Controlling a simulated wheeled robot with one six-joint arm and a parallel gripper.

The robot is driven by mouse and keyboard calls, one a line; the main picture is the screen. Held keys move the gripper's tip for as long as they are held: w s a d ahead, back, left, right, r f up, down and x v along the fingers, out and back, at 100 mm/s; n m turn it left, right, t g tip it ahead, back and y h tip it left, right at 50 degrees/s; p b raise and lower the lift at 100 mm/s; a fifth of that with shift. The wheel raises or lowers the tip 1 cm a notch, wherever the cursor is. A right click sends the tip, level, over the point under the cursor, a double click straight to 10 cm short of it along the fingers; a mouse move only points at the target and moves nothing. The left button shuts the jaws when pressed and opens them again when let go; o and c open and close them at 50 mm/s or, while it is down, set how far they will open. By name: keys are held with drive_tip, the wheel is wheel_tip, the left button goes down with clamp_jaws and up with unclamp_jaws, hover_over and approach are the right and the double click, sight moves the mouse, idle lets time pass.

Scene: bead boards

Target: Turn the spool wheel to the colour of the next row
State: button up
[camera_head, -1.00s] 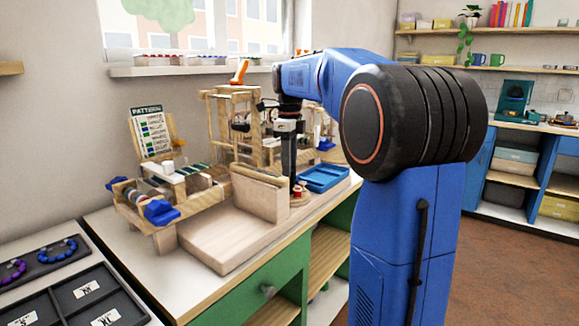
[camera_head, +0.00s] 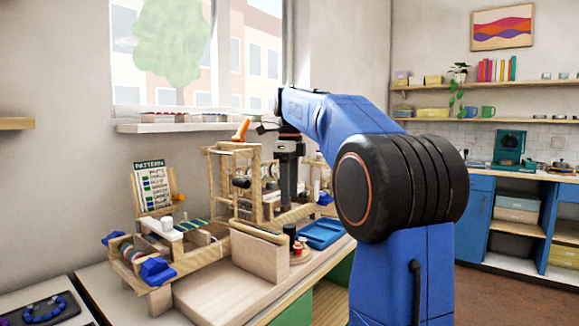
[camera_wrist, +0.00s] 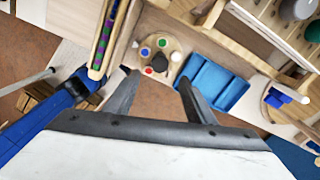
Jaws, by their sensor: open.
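The spool wheel (camera_wrist: 172,46) is a round wooden disc on the bench, with red, green, blue and white spools around a dark centre knob (camera_wrist: 159,63) in the wrist view. It also shows small in the head view (camera_head: 301,257), low and partly hidden. My gripper (camera_wrist: 158,82) is open and empty, its two fingers spread either side of the knob's line of sight. In the head view my gripper (camera_head: 287,205) points down, above the wheel and apart from it.
A blue tray (camera_head: 322,234) lies right of the wheel. A wooden block (camera_head: 258,258) stands left of it, and a wooden frame (camera_head: 210,180) rises behind. A bead rack with blue ends (camera_head: 157,271) sits at the left. The bench front (camera_head: 215,297) is clear.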

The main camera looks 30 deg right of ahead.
wheel_tip(320, 180, up, 8)
idle(0.4)
drive_tip(key=shift+f, duration=0.1)
